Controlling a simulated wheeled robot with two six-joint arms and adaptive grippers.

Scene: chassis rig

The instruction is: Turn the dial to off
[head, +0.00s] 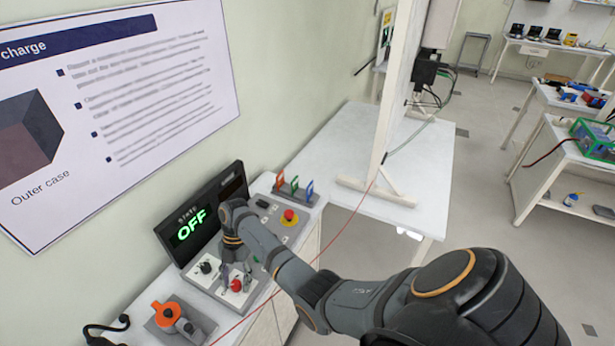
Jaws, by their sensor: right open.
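A black display (200,212) at the back of the bench shows "OFF" in green letters. In front of it is a light control panel (232,297) with a black knob (206,267) and a red knob (236,285). An orange rotary part (166,313) sits on a grey block further left. I cannot tell for certain which of these is the dial. My right gripper (236,275) is open and points down over the panel, close to the two knobs; contact cannot be made out. My left gripper is out of view.
A yellow-and-red button (290,217) and several coloured upright tags (294,188) are further back. A thin red cable (345,225) crosses near my right arm. A white table (420,160) with an upright board stands behind. A poster (110,100) hangs on the wall.

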